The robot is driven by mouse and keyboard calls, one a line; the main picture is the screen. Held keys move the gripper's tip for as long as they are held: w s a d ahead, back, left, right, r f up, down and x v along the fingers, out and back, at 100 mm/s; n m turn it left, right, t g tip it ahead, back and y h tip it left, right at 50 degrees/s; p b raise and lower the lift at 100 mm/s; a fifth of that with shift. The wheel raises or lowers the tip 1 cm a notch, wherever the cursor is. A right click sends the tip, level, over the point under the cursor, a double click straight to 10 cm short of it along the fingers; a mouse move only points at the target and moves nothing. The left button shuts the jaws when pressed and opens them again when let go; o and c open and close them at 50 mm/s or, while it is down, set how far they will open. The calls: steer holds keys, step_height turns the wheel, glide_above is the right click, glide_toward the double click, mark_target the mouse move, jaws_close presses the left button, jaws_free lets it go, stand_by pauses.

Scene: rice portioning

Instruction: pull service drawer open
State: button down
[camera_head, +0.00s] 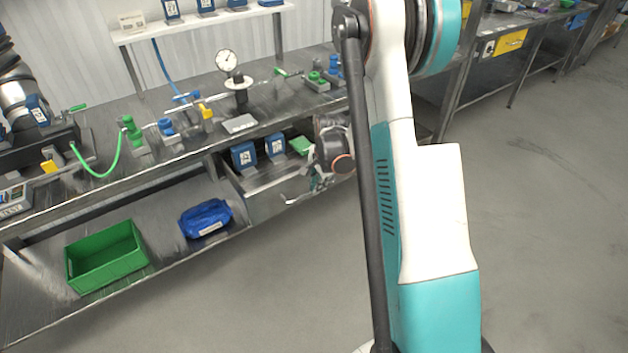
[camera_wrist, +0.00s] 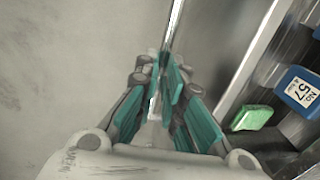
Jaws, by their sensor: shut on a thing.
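The service drawer (camera_head: 265,205) is a grey metal drawer under the workbench. It stands out from the bench, and its open top shows the things inside. My gripper (camera_head: 318,184) is at the drawer's front, partly hidden by my own wrist. In the wrist view my gripper (camera_wrist: 168,72) has its teal-padded fingers closed around the bar handle (camera_wrist: 176,28). The handle's left end (camera_head: 291,201) sticks out in front of the drawer in the head view. The drawer's wall (camera_wrist: 258,55) shows to the right in the wrist view.
The drawer holds blue boxes (camera_head: 244,155) and a green block (camera_wrist: 251,117). A green crate (camera_head: 106,258) and a blue bundle (camera_head: 206,219) lie on the lower shelf. The workbench (camera_head: 270,108) carries valves and a gauge. The floor (camera_head: 240,300) in front is clear.

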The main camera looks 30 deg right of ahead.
steer(key=shift+s, duration=0.15)
steer(key=c, duration=1.7)
jaws_free()
steer(key=shift+r, duration=0.15)
steer(key=r, duration=0.3)
steer(key=s+r, duration=0.1)
steer(key=r, duration=0.3)
steer(key=s+r, duration=0.1)
steer(key=r, duration=0.3)
steer(key=shift+s+r, duration=0.15)
steer(key=shift+r, duration=0.1)
